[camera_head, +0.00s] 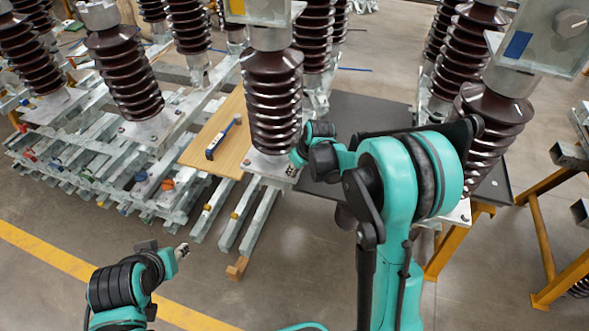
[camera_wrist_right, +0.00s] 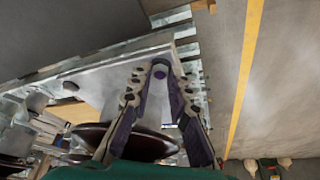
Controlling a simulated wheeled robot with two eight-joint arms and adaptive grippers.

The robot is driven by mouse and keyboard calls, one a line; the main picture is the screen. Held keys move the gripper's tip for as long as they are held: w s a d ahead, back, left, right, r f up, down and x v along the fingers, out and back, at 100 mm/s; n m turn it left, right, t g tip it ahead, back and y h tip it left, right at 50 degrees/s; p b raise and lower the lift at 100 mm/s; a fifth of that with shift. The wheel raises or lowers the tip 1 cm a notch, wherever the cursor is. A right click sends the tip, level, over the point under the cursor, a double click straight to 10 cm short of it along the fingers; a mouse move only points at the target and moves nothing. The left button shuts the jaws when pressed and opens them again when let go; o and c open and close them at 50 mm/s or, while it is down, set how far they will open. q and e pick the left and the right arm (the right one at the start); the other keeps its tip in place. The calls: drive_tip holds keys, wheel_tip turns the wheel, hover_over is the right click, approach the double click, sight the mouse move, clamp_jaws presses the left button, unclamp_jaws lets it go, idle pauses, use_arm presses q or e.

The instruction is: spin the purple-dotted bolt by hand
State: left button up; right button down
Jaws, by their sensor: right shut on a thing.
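The purple-dotted bolt (camera_wrist_right: 159,74) shows in the right wrist view between the fingertips, at the edge of a grey metal base plate (camera_wrist_right: 105,85). My right gripper (camera_wrist_right: 160,66) is shut on the bolt, one finger on each side. In the head view my right gripper (camera_head: 294,161) is at the foot of the middle brown ribbed insulator (camera_head: 272,95), largely hidden by my own wrist. My left gripper (camera_head: 182,251) is low at the left, over the floor and away from the bolt. Its fingers are too small to read.
A wooden board (camera_head: 215,145) with a blue-and-black tool (camera_head: 222,139) lies left of the middle insulator. More insulators stand on galvanised beams (camera_head: 95,165) at left. A yellow stand (camera_head: 545,235) is at right.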

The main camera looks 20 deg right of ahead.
drive_tip(key=m, duration=0.1)
drive_tip(key=m+h, duration=0.1)
drive_tip(key=m, duration=0.3)
drive_tip(key=shift+a+h, duration=0.3)
drive_tip(key=shift+h, duration=0.1)
drive_tip(key=m+h, duration=0.1)
drive_tip(key=m, duration=0.3)
drive_tip(key=shift+a+h, duration=0.2)
drive_tip(key=shift+h, duration=0.2)
drive_tip(key=m, duration=0.2)
drive_tip(key=m+h, duration=0.1)
drive_tip(key=m, duration=0.1)
drive_tip(key=shift+w+a+g, duration=0.15)
drive_tip(key=shift+g, duration=0.25)
drive_tip(key=m+g+h, duration=0.1)
drive_tip(key=m, duration=0.3)
drive_tip(key=shift+w+m, duration=0.15)
drive_tip(key=shift+m, duration=0.25)
drive_tip(key=shift+g, duration=0.3)
drive_tip(key=c, duration=1.4)
unclamp_jaws()
drive_tip(key=shift+a, duration=0.1)
